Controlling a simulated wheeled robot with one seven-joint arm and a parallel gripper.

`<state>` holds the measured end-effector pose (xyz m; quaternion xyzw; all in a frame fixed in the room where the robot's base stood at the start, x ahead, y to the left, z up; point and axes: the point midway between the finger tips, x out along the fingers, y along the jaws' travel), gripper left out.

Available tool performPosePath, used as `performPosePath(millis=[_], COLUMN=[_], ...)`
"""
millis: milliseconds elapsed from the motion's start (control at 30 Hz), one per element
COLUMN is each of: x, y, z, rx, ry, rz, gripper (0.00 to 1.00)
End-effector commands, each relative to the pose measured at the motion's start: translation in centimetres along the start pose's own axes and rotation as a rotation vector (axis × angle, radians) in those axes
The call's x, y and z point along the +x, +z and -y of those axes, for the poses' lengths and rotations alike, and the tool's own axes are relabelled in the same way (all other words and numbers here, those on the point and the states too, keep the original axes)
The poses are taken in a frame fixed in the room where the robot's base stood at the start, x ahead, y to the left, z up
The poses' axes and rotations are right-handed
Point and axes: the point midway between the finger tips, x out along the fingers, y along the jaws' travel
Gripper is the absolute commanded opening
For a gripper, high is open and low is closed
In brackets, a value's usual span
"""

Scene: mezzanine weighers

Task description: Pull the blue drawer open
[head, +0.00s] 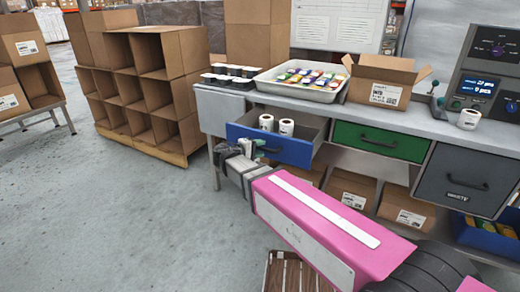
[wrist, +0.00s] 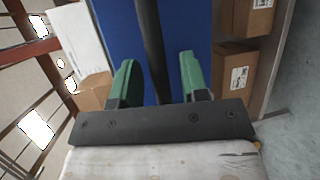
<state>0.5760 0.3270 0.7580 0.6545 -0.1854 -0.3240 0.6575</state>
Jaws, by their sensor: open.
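The blue drawer (head: 276,148) is part way out from under the left end of the grey workbench. Its blue front also shows in the wrist view (wrist: 195,25), with its dark bar handle (wrist: 150,40). Two white rolls (head: 287,127) stand inside the drawer. My gripper (head: 255,146) is at the drawer's front in the head view. In the wrist view its two green fingertips (wrist: 157,80) are apart, one on each side of the handle. Whether either finger touches the handle cannot be told.
A green drawer (head: 380,141) and a grey drawer (head: 466,180) are shut to the right. A white tray (head: 295,87) of small packets and an open carton (head: 383,82) stand on the bench (head: 350,112). Cardboard boxes (head: 352,188) sit below. The floor (head: 100,210) at left is clear.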

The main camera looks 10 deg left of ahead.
Motion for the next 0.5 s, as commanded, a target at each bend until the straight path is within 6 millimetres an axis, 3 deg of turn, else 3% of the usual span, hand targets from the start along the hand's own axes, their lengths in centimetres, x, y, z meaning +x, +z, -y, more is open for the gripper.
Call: performPosePath(millis=[500], x=[-8.3], y=[0.0], z=[0.1], rx=[0.000], ry=[0.000], rz=[-0.002], gripper=[0.41])
